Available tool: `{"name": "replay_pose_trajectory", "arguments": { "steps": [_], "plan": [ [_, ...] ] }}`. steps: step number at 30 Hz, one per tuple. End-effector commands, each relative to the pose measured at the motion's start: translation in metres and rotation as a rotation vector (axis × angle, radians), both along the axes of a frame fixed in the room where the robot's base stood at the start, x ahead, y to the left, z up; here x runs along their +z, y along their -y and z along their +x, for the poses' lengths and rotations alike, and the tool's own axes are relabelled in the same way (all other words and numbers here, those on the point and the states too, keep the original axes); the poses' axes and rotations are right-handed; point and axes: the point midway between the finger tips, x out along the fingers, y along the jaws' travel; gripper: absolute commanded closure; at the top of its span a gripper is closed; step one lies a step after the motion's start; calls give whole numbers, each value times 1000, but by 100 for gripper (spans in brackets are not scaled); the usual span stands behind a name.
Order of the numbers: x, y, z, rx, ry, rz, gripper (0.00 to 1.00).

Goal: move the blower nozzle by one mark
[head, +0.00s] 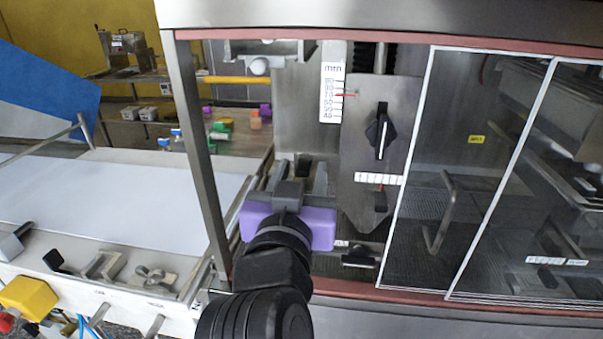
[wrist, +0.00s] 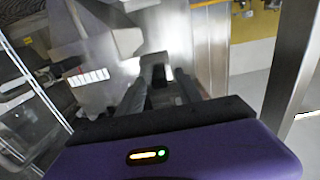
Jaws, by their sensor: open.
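A grey metal plate with a tapered lower end (head: 368,150), apparently the blower nozzle, hangs inside the machine. It carries a black knob (head: 380,132) with a white line. A vertical mm scale (head: 333,92) stands left of it, with a red pointer near 70. A small white scale (head: 378,179) with a red mark sits low on the plate; it also shows in the wrist view (wrist: 88,77). My gripper (head: 300,174) is open, left of the plate's lower end and apart from it. In the wrist view, a dark part (wrist: 157,75) shows between my fingers; contact cannot be told.
Clear sliding panels (head: 470,150) edged in white cover the machine's right side. A metal post (head: 203,160) stands left of my gripper. A black knob (head: 360,258) sits low by the front rail. A white belt (head: 110,205) lies at the left.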

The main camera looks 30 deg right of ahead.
Motion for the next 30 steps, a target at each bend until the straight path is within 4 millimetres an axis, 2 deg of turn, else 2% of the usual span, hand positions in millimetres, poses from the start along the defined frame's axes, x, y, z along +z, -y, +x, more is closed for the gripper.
{"name": "replay_pose_trajectory", "arguments": {
  "steps": [5, 12, 18, 28, 29, 30],
  "plan": [
    [-1, -7, -8, 2, 1, -1, 58],
    [-1, -30, -39, 4, 2, -1, 58],
    [-1, -43, -59, 1, 0, 0, 58],
    [0, -46, -63, 0, 0, 0, 58],
    [0, -46, -63, 0, 0, 0, 60],
    [0, -46, -63, 1, -1, -1, 68]
  ]
}}
